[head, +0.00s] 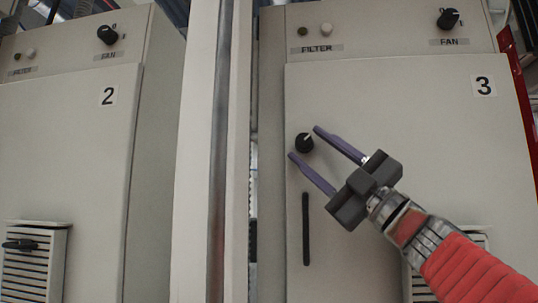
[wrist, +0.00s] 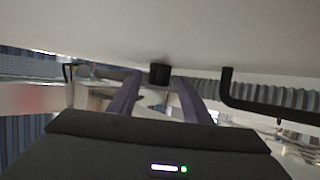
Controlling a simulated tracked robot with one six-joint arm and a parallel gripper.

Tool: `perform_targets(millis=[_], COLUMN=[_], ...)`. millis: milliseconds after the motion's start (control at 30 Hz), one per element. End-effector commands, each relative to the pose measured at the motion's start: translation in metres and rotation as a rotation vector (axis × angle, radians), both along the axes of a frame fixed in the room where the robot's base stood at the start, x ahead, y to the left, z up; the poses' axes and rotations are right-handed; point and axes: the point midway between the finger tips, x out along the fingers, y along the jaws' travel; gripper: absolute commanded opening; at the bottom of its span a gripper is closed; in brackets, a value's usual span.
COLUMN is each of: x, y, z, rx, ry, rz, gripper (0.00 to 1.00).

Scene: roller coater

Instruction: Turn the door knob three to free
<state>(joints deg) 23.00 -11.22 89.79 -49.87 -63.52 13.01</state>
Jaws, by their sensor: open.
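The door knob of cabinet three is a small round black knob (head: 303,144) with a pale pointer mark towards its upper right, on the left side of the door marked 3 (head: 430,130). My gripper (head: 306,143) reaches in from the lower right with its two purple fingers open. In the head view one fingertip lies above and right of the knob, the other below and left. In the wrist view the knob (wrist: 159,74) shows between the two fingers, with a gap on each side. Contact is not visible. The fingers hold nothing.
A black vertical handle (head: 306,229) is below the knob; it also juts out at the right in the wrist view (wrist: 228,88). A black fan knob (head: 448,19) sits above the door. Cabinet two (head: 65,150) stands left, beyond a pale post (head: 198,150). A vent is partly hidden behind my arm.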

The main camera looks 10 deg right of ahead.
Motion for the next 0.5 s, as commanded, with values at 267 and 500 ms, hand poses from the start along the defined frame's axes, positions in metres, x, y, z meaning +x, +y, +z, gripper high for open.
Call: perform_targets(millis=[267,500], x=[0.0036,0.0033], y=[0.0024,0.0021], z=[0.0035,0.0035], rx=[0.000,0.000], ry=[0.001,0.001], rz=[-0.001,-0.001], gripper=[0.45,0.35])
